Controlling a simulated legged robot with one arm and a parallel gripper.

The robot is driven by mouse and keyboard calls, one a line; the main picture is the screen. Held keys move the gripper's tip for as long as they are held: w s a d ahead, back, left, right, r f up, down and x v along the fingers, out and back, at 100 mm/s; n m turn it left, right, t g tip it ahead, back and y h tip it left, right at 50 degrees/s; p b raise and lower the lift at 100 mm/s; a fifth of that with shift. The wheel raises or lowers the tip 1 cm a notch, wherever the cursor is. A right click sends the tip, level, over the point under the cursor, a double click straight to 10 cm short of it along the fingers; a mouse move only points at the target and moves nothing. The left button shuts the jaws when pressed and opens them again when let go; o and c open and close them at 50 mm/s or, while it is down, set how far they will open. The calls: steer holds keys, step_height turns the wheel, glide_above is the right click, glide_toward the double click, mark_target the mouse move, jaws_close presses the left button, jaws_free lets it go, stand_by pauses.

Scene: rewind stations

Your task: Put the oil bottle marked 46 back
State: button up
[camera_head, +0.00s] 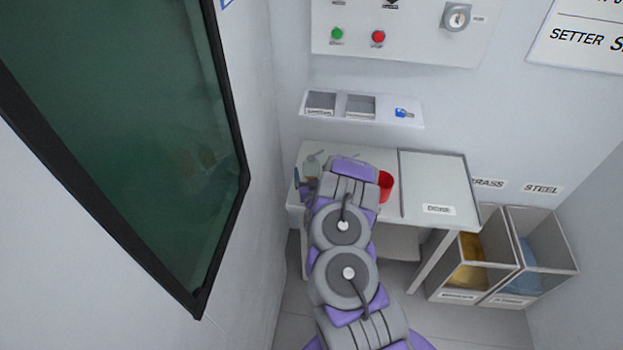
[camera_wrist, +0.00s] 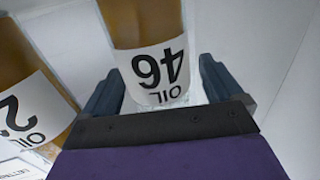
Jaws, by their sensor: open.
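In the wrist view the oil bottle marked 46 (camera_wrist: 150,25) is amber with a white label that appears upside down. Its labelled end lies between the two fingers of my gripper (camera_wrist: 160,85). The fingers are open, with a visible gap at the right finger; whether the left one touches cannot be told. A second amber oil bottle (camera_wrist: 22,85) is at the left; its label shows a 2 and is partly cut off. In the head view my arm reaches over the small table and hides the gripper and most of what is there.
Above is a wall shelf (camera_head: 384,116) with a blue item (camera_head: 404,113). Brass (camera_head: 459,283) and steel bins (camera_head: 544,268) stand right. A dark-framed panel (camera_head: 130,130) is close at left.

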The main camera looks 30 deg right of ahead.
steer(key=p+v, duration=0.2)
steer(key=v, duration=0.6)
steer(key=shift+s, duration=0.3)
steer(key=shift+v, duration=1.65)
